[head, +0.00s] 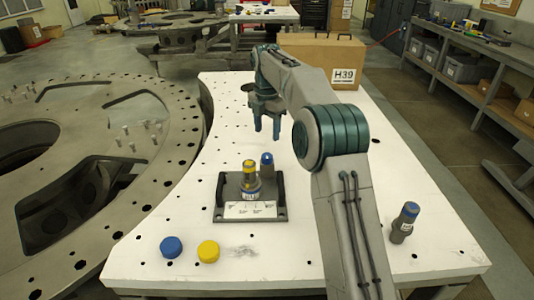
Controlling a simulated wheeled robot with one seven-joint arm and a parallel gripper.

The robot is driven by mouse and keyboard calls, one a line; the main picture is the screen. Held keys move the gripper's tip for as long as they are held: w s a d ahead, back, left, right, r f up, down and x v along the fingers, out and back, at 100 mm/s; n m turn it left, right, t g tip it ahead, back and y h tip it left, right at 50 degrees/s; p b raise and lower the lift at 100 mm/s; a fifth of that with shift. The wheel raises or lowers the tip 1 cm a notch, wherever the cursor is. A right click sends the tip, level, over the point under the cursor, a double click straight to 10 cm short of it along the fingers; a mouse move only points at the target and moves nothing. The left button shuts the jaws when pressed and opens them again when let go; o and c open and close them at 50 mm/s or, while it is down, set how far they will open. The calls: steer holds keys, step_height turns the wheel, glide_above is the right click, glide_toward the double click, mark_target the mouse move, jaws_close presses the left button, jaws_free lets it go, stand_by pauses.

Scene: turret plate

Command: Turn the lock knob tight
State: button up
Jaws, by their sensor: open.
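A dark fixture block (229,212) with two side handles and a white label sits on the white table. A grey and yellow cylinder with a blue-and-white band (249,175) stands upright on it. A shorter blue-topped post or knob (267,162) stands just behind and to the right of it. I cannot tell for certain which part is the lock knob. My gripper (266,125) hangs fingers down above the table, behind the fixture and apart from it. It is open, with nothing visible between the fingers.
A blue cap (171,247) and a yellow cap (208,251) lie at the front left. A grey blue-topped cylinder (404,222) stands at the right. A cardboard box marked H39 (345,55) is at the back. A large metal ring plate (60,190) borders the table's left side.

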mark_target(267, 156)
step_height(267, 156, down, 9)
steer(key=shift+p, duration=0.3)
steer(key=c, duration=1)
